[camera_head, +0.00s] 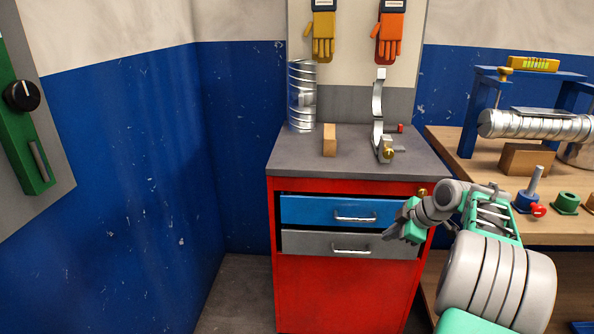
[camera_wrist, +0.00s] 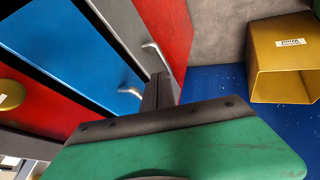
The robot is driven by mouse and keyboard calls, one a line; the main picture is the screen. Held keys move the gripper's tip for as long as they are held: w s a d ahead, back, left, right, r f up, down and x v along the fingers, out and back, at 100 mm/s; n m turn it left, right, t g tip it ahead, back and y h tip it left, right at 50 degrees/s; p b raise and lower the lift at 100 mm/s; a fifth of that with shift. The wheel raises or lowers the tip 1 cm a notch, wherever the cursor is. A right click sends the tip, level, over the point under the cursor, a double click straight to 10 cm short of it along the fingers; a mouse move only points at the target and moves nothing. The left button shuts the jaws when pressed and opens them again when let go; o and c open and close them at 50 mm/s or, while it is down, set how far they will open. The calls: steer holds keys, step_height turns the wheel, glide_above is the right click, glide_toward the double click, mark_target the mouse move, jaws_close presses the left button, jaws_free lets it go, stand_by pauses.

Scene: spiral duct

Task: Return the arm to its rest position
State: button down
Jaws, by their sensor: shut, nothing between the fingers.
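My gripper (camera_head: 392,234) is in front of the right side of the red cabinet (camera_head: 340,293) in the head view, by the handles' level. In the wrist view the gripper's dark fingers (camera_wrist: 158,90) are together with nothing between them. The blue drawer (camera_head: 325,210) and the grey drawer (camera_head: 320,243) are behind the gripper, and both show in the wrist view, the blue drawer (camera_wrist: 70,45) and the grey drawer (camera_wrist: 122,35). I cannot tell whether the fingertips touch the cabinet. My arm bends in from the lower right.
A workbench (camera_head: 560,228) with a spiral duct (camera_head: 535,125) stands close at the right. The cabinet top (camera_head: 350,165) holds a wooden block (camera_head: 329,140) and a metal clamp-like piece (camera_head: 379,115). A yellow box (camera_wrist: 285,85) shows in the wrist view. Floor at the left is free.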

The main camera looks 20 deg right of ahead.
steer(key=s+a+r+m+g+h+p, duration=0.1)
steer(key=s+a+r+m+p, duration=0.2)
steer(key=a+r+p, duration=0.6)
steer(key=s+a+r+m+g+p, duration=0.1)
steer(key=s+a+r+m+p, duration=0.2)
steer(key=a+r, duration=0.65)
steer(key=s+a+m+p, duration=0.3)
steer(key=s+a+p, duration=0.1)
steer(key=s, duration=0.3)
steer(key=s+a+r+m+g+h+p, duration=0.1)
steer(key=s+a+m+p, duration=0.2)
steer(key=s+a, duration=0.3)
steer(key=shift+s+a+r+g+p, duration=0.25)
steer(key=shift+s+p, duration=0.55)
steer(key=shift+s, duration=0.4)
